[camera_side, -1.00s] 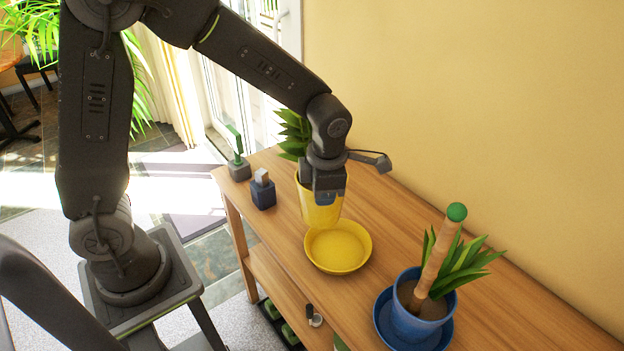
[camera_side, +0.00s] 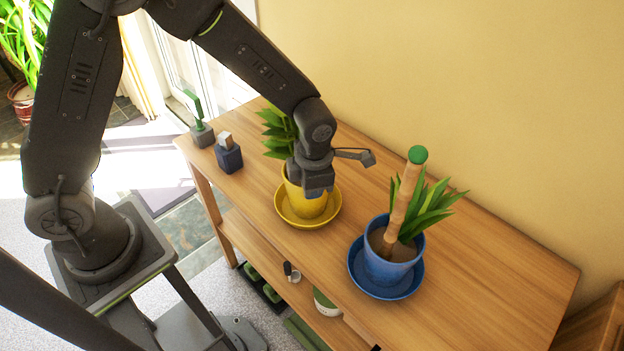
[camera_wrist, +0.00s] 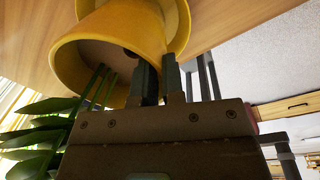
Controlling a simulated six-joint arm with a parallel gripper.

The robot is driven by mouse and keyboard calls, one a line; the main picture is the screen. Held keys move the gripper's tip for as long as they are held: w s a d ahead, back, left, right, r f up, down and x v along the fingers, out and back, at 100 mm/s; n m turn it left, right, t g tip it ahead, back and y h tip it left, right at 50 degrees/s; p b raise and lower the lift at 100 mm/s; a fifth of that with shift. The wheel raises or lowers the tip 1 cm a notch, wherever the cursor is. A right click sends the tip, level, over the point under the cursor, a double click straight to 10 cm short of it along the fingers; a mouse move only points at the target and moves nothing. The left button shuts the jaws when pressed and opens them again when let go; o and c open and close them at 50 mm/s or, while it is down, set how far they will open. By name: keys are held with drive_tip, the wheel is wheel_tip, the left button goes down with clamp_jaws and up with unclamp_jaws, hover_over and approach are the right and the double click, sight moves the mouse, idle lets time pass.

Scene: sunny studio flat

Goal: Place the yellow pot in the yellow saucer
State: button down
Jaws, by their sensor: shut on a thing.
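The yellow pot (camera_side: 305,206), with a green leafy plant (camera_side: 277,133), stands inside the yellow saucer (camera_side: 333,208) on the wooden bench. It looks about upright; whether its base touches the saucer is hidden. My gripper (camera_side: 316,192) is over the near right side of the pot, shut on its rim. In the wrist view, the fingers (camera_wrist: 158,82) pinch the wall of the yellow pot (camera_wrist: 110,38), and part of the yellow saucer (camera_wrist: 183,22) shows beyond it.
A blue pot (camera_side: 388,268) with a plant and a green-tipped wooden stake (camera_side: 404,200) stands in a blue saucer (camera_side: 372,290) to the right. Bare bench top (camera_side: 480,265) lies right.

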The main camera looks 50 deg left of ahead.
drive_tip(key=c, duration=1.2)
unclamp_jaws()
wheel_tip(320, 180, up, 12)
drive_tip(key=d, duration=0.1)
drive_tip(key=shift+s+a+r+m+t+h, duration=0.15)
drive_tip(key=shift+s+a+r+m+t, duration=0.7)
drive_tip(key=shift+s+a+r+m, duration=2.8)
drive_tip(key=shift+s+d+f+m+t+h, duration=0.3)
drive_tip(key=shift+s+m+t, duration=1.1)
drive_tip(key=shift+m, duration=4.95)
drive_tip(key=shift+s+a+r+m+t+h, duration=0.1)
drive_tip(key=shift+s+a+r+m+t, duration=0.25)
drive_tip(key=shift+s+a+r+m, duration=2.6)
drive_tip(key=f+m, duration=0.1)
drive_tip(key=d+m, duration=0.1)
drive_tip(key=d+f+m, duration=0.1)
drive_tip(key=m, duration=0.1)
drive_tip(key=shift+s+d+f, duration=0.15)
drive_tip(key=shift+s+f, duration=0.15)
drive_tip(key=shift+f, duration=0.05)
